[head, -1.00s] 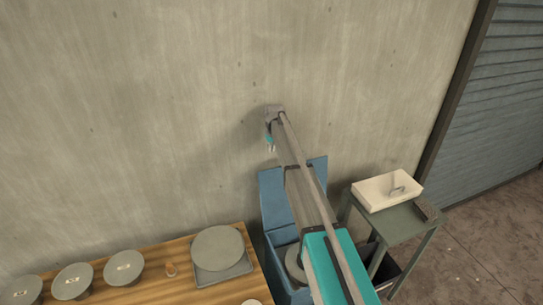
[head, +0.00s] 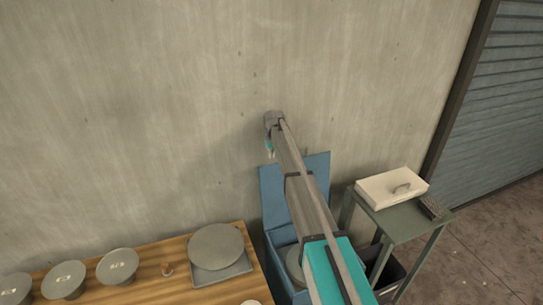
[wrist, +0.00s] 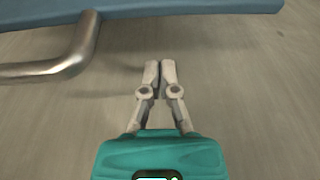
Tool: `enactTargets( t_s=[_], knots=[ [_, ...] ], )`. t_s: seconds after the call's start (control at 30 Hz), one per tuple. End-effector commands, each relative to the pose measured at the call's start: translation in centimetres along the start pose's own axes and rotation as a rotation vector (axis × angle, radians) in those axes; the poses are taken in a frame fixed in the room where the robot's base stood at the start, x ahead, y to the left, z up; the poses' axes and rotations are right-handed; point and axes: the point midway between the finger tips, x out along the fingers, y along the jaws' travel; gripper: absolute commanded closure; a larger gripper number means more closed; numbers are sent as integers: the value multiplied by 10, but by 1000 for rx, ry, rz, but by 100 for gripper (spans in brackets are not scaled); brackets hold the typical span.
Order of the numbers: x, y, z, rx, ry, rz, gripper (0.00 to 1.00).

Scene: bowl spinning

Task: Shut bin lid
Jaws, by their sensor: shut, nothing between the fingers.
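The blue bin (head: 273,262) stands against the wall, right of the wooden bench. Its blue lid (head: 271,189) is tilted up, open, leaning back near the wall; my arm hides its middle. In the wrist view the lid's blue edge (wrist: 190,10) crosses the top, with a bent metal handle (wrist: 75,60) at the left. My gripper (wrist: 160,64) is shut and empty, with a gap between it and the lid edge in the picture. In the head view my gripper (head: 270,154) is small, just above the lid's top left corner.
A green side table (head: 400,222) with a white lidded box (head: 391,188) stands right of the bin. A dark container (head: 393,275) sits below it.

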Motion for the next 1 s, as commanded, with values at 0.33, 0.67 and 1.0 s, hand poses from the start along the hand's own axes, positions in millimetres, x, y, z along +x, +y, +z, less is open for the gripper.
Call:
enactTargets(
  t_s=[0.33,0.67,1.0],
  knots=[
    [31,-1,0,-1,0,0,100],
    [14,-1,34,-1,0,0,100],
    [13,-2,38,-2,0,0,100]
  ],
)
